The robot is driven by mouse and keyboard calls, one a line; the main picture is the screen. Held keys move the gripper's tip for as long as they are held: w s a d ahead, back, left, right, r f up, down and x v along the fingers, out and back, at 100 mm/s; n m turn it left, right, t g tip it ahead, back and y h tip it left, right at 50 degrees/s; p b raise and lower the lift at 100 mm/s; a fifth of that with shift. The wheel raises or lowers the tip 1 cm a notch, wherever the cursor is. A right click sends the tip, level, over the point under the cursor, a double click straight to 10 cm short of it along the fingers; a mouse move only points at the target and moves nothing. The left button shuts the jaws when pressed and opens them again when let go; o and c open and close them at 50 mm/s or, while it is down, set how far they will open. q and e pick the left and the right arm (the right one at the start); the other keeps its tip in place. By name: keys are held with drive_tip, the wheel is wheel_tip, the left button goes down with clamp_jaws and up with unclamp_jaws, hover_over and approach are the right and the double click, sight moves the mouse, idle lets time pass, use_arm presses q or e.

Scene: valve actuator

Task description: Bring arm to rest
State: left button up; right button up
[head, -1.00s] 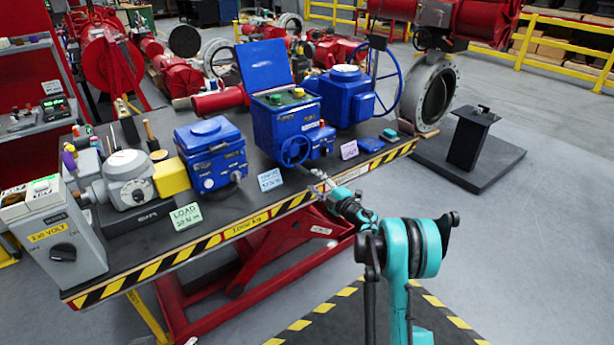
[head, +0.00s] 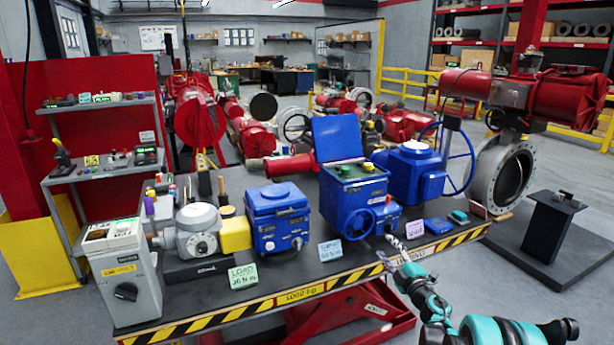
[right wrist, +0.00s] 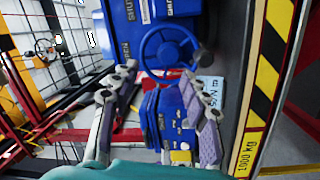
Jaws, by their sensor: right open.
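My right arm (head: 425,295) comes in from the lower right in the head view. Its gripper (head: 388,250) is at the table's front edge, just right of and below the blue handwheel (head: 358,223) of the middle blue actuator (head: 352,190). In the right wrist view the two fingers (right wrist: 158,110) are spread wide with nothing held between them. The handwheel (right wrist: 168,52) shows beyond the fingertips there, and I see no contact. My left gripper is not in view.
The black table (head: 215,285) with a hazard-striped edge carries a grey control box (head: 125,275), blue actuators (head: 280,220) and a green label card (head: 243,276). A large flanged valve (head: 505,178) and a black stand (head: 550,220) are at right. The floor at lower right looks free.

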drive_tip(key=s+r+m+g+h, duration=0.1)
drive_tip(key=s+r+m+h, duration=0.7)
drive_tip(key=s+r+m, duration=0.4)
drive_tip(key=s+a+f+m+g+y, duration=0.1)
drive_tip(key=s+a+f+g, duration=0.2)
drive_tip(key=s, duration=0.7)
drive_tip(key=s+a+f+m+g+y, duration=0.1)
drive_tip(key=s+a+f+m+g, duration=0.1)
drive_tip(key=s+a+f+g, duration=0.2)
drive_tip(key=s+a+f+m+g+y, duration=0.1)
drive_tip(key=s+a+f+g, duration=0.2)
drive_tip(key=s, duration=1.5)
wheel_tip(320, 180, down, 6)
drive_tip(key=a, duration=0.2)
drive_tip(key=shift+s+a+m+y, duration=0.15)
drive_tip(key=shift+a+m+y, duration=0.15)
drive_tip(key=shift+a+y, duration=0.1)
